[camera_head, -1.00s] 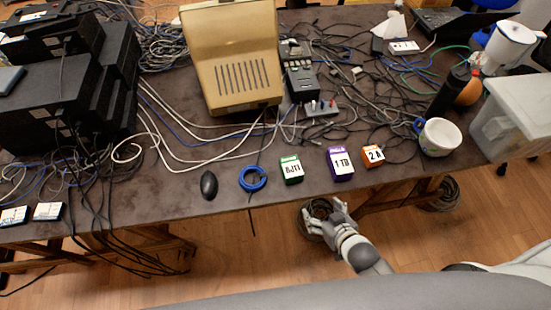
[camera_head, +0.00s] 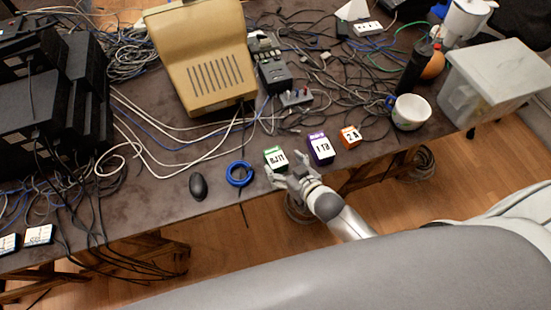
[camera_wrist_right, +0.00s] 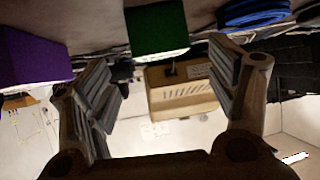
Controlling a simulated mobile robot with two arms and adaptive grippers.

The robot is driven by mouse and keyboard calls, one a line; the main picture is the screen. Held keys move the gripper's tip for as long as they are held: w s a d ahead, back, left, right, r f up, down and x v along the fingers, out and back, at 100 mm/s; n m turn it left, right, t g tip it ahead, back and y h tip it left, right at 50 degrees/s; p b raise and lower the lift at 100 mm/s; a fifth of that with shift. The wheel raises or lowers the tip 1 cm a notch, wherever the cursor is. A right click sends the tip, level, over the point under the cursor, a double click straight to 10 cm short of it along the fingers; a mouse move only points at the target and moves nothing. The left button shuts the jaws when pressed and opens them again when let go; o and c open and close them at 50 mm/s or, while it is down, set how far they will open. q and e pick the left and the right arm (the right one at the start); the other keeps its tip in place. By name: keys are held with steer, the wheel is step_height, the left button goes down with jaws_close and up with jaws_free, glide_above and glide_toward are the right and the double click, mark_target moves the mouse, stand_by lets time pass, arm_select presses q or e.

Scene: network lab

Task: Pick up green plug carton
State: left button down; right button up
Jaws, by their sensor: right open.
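The green plug carton (camera_head: 275,157), a small box with a white label, stands near the front edge of the table. My right gripper (camera_head: 288,175) is open just in front of it, and its fingers hide part of the carton's lower side. In the right wrist view the carton (camera_wrist_right: 157,28) lies between and beyond the two open fingers of the right gripper (camera_wrist_right: 162,85); nothing is held. My left gripper is not in view.
A purple carton (camera_head: 321,149) and an orange carton (camera_head: 350,136) stand right of the green one. A blue cable coil (camera_head: 240,174) and a black mouse (camera_head: 198,186) lie to its left. Behind are cables and a beige monitor (camera_head: 205,65). A white cup (camera_head: 410,113) stands at right.

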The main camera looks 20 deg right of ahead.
mark_target(276, 157)
steer(key=shift+r+p+x, duration=0.1)
steer(key=shift+p+x, duration=0.05)
steer(key=shift+x, duration=0.9)
steer(key=shift+r+p+x, duration=0.15)
steer(key=shift+x, duration=0.9)
steer(key=shift+a, duration=0.1)
steer(key=c, duration=1.2)
